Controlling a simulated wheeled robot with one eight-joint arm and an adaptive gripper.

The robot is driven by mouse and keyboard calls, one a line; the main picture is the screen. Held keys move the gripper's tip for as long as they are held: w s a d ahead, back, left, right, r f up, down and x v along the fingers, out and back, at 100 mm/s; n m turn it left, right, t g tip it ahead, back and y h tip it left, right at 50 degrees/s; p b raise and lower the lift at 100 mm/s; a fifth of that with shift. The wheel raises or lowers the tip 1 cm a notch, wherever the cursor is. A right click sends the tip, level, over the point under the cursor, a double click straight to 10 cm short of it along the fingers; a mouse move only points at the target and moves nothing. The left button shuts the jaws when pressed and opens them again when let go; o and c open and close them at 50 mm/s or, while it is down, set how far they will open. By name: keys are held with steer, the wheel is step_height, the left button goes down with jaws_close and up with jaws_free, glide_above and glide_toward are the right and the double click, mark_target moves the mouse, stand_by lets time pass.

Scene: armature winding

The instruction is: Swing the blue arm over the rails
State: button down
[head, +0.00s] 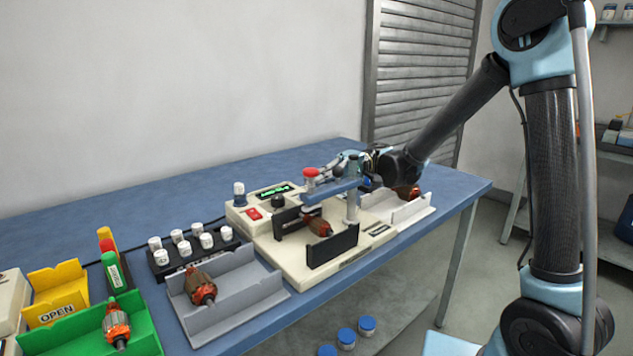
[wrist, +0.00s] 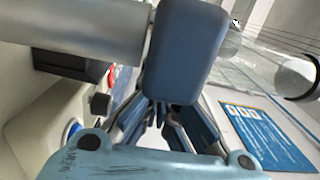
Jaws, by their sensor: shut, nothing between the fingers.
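The blue arm (head: 334,187) sits on a grey post (head: 352,207) on the cream tester base. My gripper (head: 338,166) is behind the arm near the post. In the wrist view the blue arm's end (wrist: 187,50) and grey post (wrist: 90,32) are just beyond my fingers (wrist: 163,125), which look shut and empty. Contact with the arm is unclear.
A grey tray (head: 240,293) with an armature, a black rack of white-capped jars (head: 190,262), and green (head: 145,335) and yellow (head: 60,293) bins stand left. A light tray (head: 412,208) with an armature is right of the tester. Blue table is free behind.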

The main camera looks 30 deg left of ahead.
steer(key=v, duration=0.6)
steer(key=shift+w, duration=0.25)
